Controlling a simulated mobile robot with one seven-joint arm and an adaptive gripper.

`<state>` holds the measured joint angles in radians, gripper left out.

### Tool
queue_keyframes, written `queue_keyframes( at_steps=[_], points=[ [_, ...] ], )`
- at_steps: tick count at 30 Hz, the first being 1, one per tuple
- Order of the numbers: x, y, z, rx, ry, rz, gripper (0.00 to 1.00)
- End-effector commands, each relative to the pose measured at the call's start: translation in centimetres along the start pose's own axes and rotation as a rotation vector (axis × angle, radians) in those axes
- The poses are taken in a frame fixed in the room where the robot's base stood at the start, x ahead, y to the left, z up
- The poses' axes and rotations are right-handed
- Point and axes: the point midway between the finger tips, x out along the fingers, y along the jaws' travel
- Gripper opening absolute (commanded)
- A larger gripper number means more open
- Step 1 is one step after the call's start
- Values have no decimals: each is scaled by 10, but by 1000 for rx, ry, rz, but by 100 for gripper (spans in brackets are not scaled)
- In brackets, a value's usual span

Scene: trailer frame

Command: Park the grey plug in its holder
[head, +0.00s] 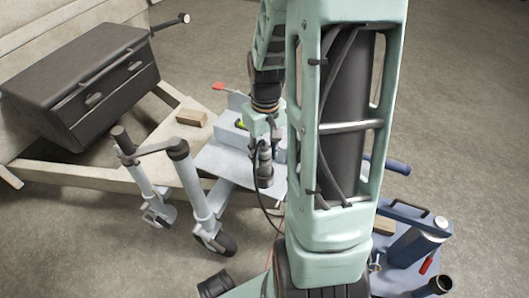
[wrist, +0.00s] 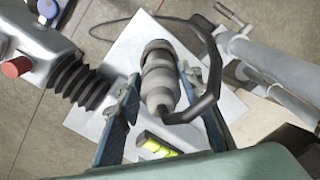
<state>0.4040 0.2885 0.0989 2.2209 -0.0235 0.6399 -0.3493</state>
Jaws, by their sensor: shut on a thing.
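The grey plug (wrist: 160,78) is a stepped grey cylinder with a dark cable looping from its near end. In the wrist view it sits between the two blue fingers of my gripper (wrist: 164,88), which is shut on it. In the head view the plug (head: 265,165) hangs below my gripper (head: 264,139), roughly upright, in front of a pale grey plate (head: 218,163). Its cable drops down toward the floor beside my arm. I cannot make out the plug's holder in either view; my arm hides part of the area on the right.
A black bellows (wrist: 82,82) with a red knob (wrist: 17,67) is left of the fingers. A yellow-green level vial (wrist: 157,146) lies close by. A jockey wheel (head: 212,235), a wooden block (head: 191,117), a dark toolbox (head: 85,85) and a blue cart (head: 403,266) stand around.

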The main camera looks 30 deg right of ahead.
Motion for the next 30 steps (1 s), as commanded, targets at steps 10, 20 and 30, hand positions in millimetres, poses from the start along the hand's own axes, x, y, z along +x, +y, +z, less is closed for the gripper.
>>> queue_keyframes(
  at_steps=[10,20,30],
  points=[
    [12,0,0,0,1,0,5],
    [22,0,0,0,0,0,5],
    [27,0,0,0,0,0,46]
  ],
)
